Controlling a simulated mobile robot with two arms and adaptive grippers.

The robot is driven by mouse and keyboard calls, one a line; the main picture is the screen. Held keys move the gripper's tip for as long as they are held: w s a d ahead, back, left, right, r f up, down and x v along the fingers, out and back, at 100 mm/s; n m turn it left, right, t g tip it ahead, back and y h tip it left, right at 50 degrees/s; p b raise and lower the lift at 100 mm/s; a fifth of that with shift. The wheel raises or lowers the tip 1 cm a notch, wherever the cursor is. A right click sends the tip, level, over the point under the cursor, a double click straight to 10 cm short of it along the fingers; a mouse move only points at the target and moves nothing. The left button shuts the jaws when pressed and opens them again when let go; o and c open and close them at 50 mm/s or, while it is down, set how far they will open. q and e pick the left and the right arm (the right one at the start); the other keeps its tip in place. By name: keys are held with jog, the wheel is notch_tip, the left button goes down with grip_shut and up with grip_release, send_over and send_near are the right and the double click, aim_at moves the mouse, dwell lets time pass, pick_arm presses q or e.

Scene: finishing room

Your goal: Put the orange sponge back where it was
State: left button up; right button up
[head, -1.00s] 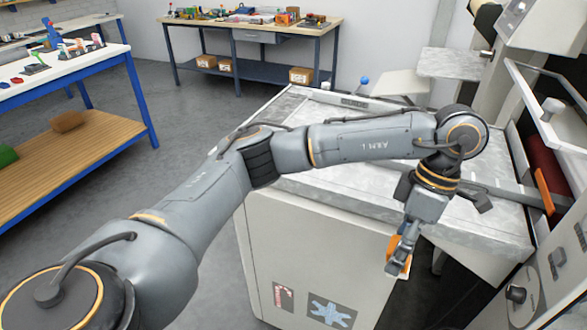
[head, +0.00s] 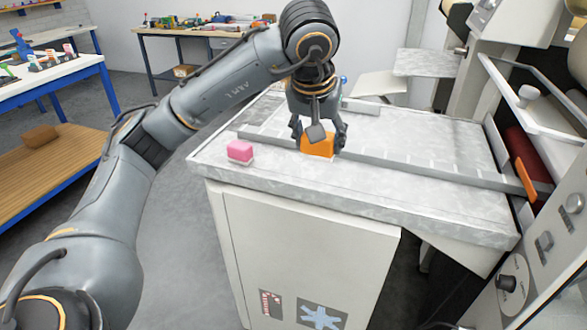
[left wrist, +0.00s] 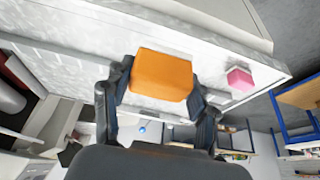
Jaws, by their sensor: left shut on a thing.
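The orange sponge (head: 318,145) is between the fingers of my left gripper (head: 319,138), over the grey metal top of the machine table (head: 400,190). In the left wrist view the sponge (left wrist: 160,74) sits between both fingers of my left gripper (left wrist: 160,100), which is shut on it. I cannot tell whether the sponge touches the table top. A pink sponge (head: 240,151) lies on the table near its left corner, to the left of my gripper; it also shows in the left wrist view (left wrist: 240,79). My right gripper is not in view.
A long rail (head: 400,166) crosses the table top. The machine body with a control panel (head: 560,235) stands at the right. A blue-framed workbench (head: 60,75) is at the left, and a bench with parts (head: 205,30) at the back.

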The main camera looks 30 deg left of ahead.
pick_arm(q)
jog(key=shift+w+a, duration=0.2)
jog(key=shift+a, duration=0.25)
jog(key=w+a+f+p, duration=0.1)
jog(key=w+a+f, duration=0.1)
jog(key=a, duration=0.1)
jog(key=w+a+f+p, duration=0.1)
jog(key=w+a+f, duration=0.4)
jog(key=a+f, duration=0.1)
jog(key=shift+w+a+f+p, duration=0.15)
jog(key=shift+w+a+p, duration=0.1)
jog(key=shift+p, duration=0.15)
jog(key=shift+w+a+f, duration=0.25)
jog(key=shift+a+f, duration=0.05)
jog(key=shift+f, duration=0.2)
notch_tip(320, 180, down, 2)
jog(key=shift+a+f+p, duration=0.15)
jog(key=shift+f+p, duration=0.05)
jog(key=shift+p, duration=0.4)
jog(key=shift+w+f, duration=0.1)
jog(key=shift+f, duration=0.45)
jog(key=o, duration=1)
jog(key=shift+f, duration=0.1)
